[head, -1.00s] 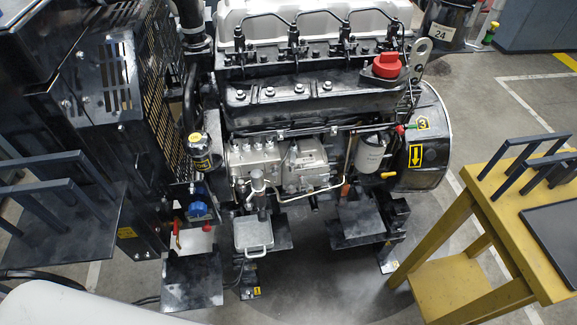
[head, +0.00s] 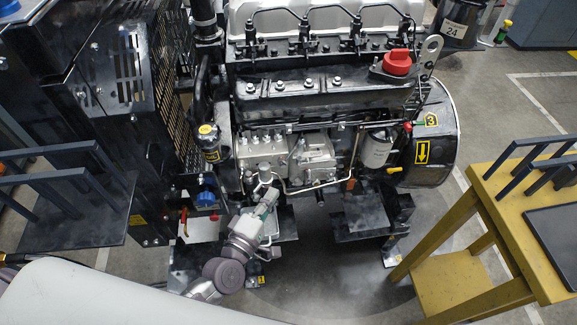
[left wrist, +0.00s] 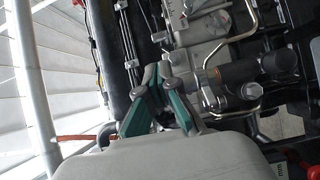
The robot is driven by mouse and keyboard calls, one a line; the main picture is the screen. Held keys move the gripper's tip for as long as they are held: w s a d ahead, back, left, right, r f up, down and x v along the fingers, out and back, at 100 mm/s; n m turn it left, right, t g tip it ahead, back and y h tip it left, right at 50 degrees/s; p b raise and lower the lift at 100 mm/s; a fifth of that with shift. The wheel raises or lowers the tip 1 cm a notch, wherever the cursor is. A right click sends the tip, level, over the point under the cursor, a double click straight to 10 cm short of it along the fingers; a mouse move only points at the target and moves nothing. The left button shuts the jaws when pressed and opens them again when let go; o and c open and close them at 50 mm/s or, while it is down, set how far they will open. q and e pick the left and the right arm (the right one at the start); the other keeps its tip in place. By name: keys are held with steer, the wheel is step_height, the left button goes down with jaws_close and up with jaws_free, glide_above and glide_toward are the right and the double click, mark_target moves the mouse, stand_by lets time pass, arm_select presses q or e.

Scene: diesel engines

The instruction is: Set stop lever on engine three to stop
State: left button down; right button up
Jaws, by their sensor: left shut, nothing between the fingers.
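The engine (head: 290,88) is a black and silver diesel block with a yellow "3" sticker (head: 432,119) at its right end. Its silver injection pump (head: 312,158) sits low on the near side. I cannot single out the stop lever for certain; small fittings on the pump are partly hidden by my gripper. My left gripper (head: 268,194) is shut and empty, just in front of the pump's lower left end. In the left wrist view, the teal-padded fingers (left wrist: 158,78) point at the pump's metal body (left wrist: 205,38) and pipes. I cannot tell whether they touch.
A red knob (head: 397,62) stands on the engine's upper right. A white filter (head: 376,148) and a black flywheel housing (head: 445,145) lie to the right. A yellow table (head: 495,205) stands at right, and a slotted black guard (head: 130,75) at left. Bare floor (head: 335,270) lies in front.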

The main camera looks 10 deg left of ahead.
arm_select(q)
steer(key=shift+w+r, duration=0.1)
steer(key=x, duration=1)
steer(key=shift+p, duration=0.45)
